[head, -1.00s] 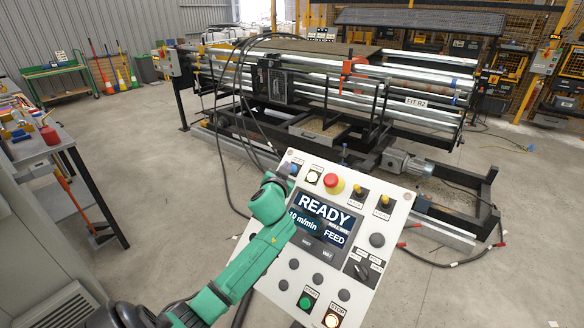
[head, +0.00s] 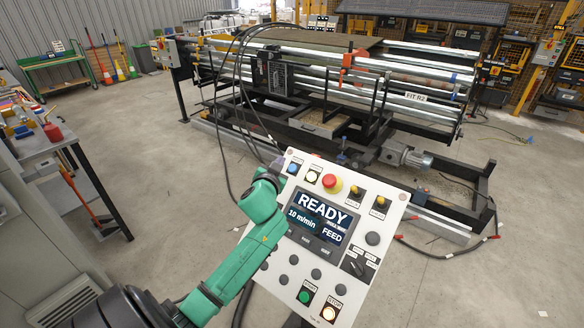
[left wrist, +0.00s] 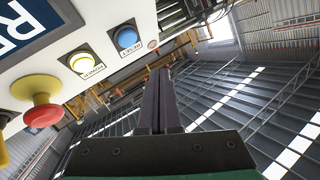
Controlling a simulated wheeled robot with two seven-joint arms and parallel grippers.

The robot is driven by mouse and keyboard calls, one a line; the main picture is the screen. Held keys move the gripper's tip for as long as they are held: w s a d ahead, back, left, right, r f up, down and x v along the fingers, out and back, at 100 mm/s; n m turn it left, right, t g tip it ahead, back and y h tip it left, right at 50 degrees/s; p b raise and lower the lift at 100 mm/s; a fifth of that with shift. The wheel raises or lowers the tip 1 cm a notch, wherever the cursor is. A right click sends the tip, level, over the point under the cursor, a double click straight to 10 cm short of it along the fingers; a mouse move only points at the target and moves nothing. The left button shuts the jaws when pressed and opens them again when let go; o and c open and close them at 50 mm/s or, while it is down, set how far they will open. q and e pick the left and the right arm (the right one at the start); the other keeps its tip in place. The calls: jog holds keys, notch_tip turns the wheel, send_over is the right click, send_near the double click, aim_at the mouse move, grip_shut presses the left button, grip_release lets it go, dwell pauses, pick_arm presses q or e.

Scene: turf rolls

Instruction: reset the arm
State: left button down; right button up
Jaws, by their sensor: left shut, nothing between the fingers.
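My left arm comes in from the lower left in the head view. Its gripper (head: 272,174) is by the panel's upper left edge, mostly hidden by the green wrist. In the left wrist view the two dark fingers (left wrist: 159,95) are shut together with nothing between them. The control panel (head: 378,213) is tilted and its screen (head: 320,217) reads READY, 10 m/min and FEED. The blue RESET button (head: 293,168) also shows in the left wrist view (left wrist: 127,38), left of the fingertips and apart from them. My right gripper is not in view.
The panel also carries a lit pale button (head: 312,176), a red mushroom button (head: 332,183), and START (head: 304,297) and STOP (head: 330,313) buttons. The turf roll machine (head: 330,90) stands behind. A workbench (head: 40,146) is at left. Open floor lies between.

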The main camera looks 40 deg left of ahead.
pick_arm(q)
jog(key=shift+f, duration=0.1)
dwell(0.4)
jog(key=s+d+f+g+h, duration=0.1)
jog(key=s+d+f, duration=0.2)
jog(key=f, duration=0.1)
jog(key=s+d+f+g+h, duration=0.1)
jog(key=s+d+f+g, duration=0.1)
jog(key=s+d+f, duration=0.1)
jog(key=s+d+f+g+h, duration=0.1)
jog(key=s+d+f+g, duration=0.1)
jog(key=f, duration=0.3)
jog(key=shift+s+d, duration=0.6)
jog(key=shift+s, duration=0.3)
jog(key=s+d+f+m+g+h, duration=0.1)
jog(key=s+d+f+g+h, duration=0.15)
jog(key=s+d, duration=0.45)
jog(key=s+d+f+m+g+h, duration=0.25)
jog(key=s+d+g, duration=0.2)
jog(key=s, duration=0.35)
notch_tip(320, 180, down, 22)
jog(key=s, duration=0.2)
jog(key=s+a+f+g, duration=0.1)
jog(key=s+a+f, duration=0.2)
jog(key=s+f, duration=1.3)
jog(key=shift+s+f+g+y, duration=0.15)
jog(key=shift+s+g+y, duration=0.2)
jog(key=shift+s, duration=0.45)
